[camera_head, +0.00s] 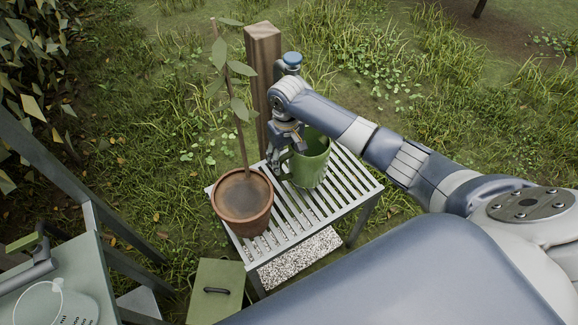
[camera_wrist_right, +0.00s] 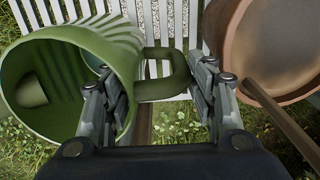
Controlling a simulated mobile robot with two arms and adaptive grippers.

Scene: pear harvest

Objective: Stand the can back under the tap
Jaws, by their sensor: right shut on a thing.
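The green can (camera_head: 316,163) is upright, at the slatted bench (camera_head: 345,188) beside the wooden post (camera_head: 262,60). I cannot tell whether its base touches the slats. My right gripper (camera_head: 281,160) is at the can's left side, shut on its handle. The right wrist view shows the can (camera_wrist_right: 60,50) with its open mouth towards the camera and its handle (camera_wrist_right: 180,80) between the fingers of my right gripper (camera_wrist_right: 157,75). My left gripper is out of view.
A terracotta pot (camera_head: 243,213) with a thin sapling stands on the bench just left of the can; it is close to my right gripper in the wrist view (camera_wrist_right: 245,70). A green box (camera_head: 215,285) with a black handle sits below. Slats right of the can are clear.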

